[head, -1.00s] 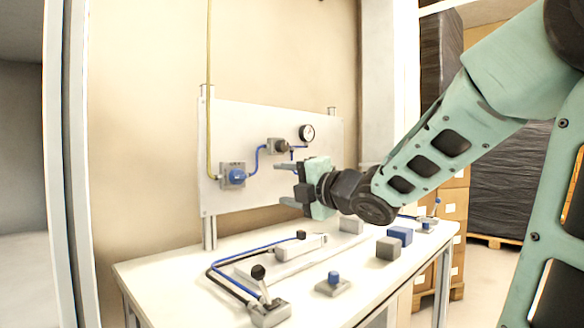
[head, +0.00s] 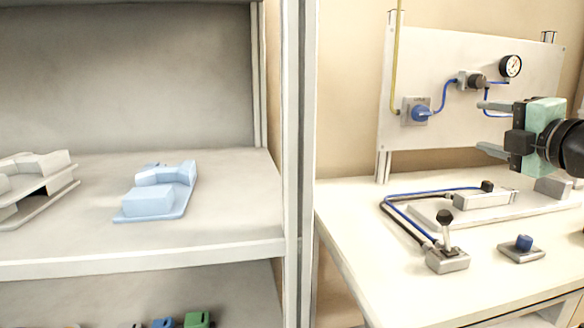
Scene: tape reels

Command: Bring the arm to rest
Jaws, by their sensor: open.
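My gripper (head: 488,127) is at the right of the head view, in front of the white panel (head: 440,75) and above the white table (head: 350,215). Its fingers point left toward the panel and stand apart with nothing between them. The green gripper body and a dark wrist joint show behind the fingers. The rest of my arm is cut off by the right edge.
The panel carries a blue knob (head: 421,114) and a gauge (head: 511,66). A lever valve (head: 447,255) and a blue button block (head: 523,246) stand on the table. Left, a grey shelf (head: 150,254) holds a light-blue part (head: 158,192) and a grey part (head: 35,178).

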